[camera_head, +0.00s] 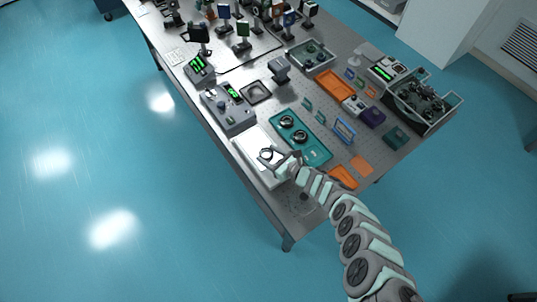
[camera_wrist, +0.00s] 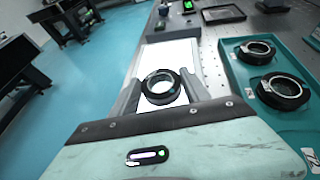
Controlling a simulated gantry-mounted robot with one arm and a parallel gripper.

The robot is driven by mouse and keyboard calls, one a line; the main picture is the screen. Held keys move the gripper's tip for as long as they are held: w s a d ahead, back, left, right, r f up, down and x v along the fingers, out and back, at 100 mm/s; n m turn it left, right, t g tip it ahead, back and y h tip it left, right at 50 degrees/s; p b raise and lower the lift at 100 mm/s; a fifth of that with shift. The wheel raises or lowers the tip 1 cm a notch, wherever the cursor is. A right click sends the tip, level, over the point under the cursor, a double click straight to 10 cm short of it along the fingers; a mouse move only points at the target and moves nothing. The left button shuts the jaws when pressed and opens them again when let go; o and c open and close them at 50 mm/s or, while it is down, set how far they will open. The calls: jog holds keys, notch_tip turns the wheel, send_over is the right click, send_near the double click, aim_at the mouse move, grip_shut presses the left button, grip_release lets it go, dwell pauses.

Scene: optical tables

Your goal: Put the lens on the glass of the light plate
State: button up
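The lens is a dark ring with clear glass (camera_wrist: 160,88); in the head view the lens (camera_head: 266,154) shows over the white light plate (camera_head: 246,143). My gripper (camera_wrist: 160,84) has one finger on each side of the lens, close against its rim. The bright glass of the light plate (camera_wrist: 170,52) lies behind and below the lens. I cannot tell whether the lens touches the glass. In the head view my gripper (camera_head: 270,159) reaches over the plate from the lower right.
A teal tray (camera_head: 313,153) with two similar dark rings stands right of the plate. A grey box with a green display (camera_head: 228,108) is beyond it. Orange trays (camera_head: 343,177) and small parts lie further right. The table's edge runs close along the plate's left.

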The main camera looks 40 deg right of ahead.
jog(key=o, duration=0.4)
jog(key=shift+r, duration=0.1)
jog(key=shift+r, duration=0.2)
jog(key=shift+s+r+p, duration=0.15)
jog(key=shift+s+p, duration=0.25)
jog(key=shift+p, duration=0.05)
jog(key=p+v, duration=0.3)
jog(key=v, duration=0.6)
jog(key=shift+s+d+r, duration=0.1)
jog(key=shift+s, duration=0.25)
jog(key=shift+s+r+p, duration=0.15)
jog(key=shift+s+p, duration=0.15)
jog(key=shift+s, duration=0.35)
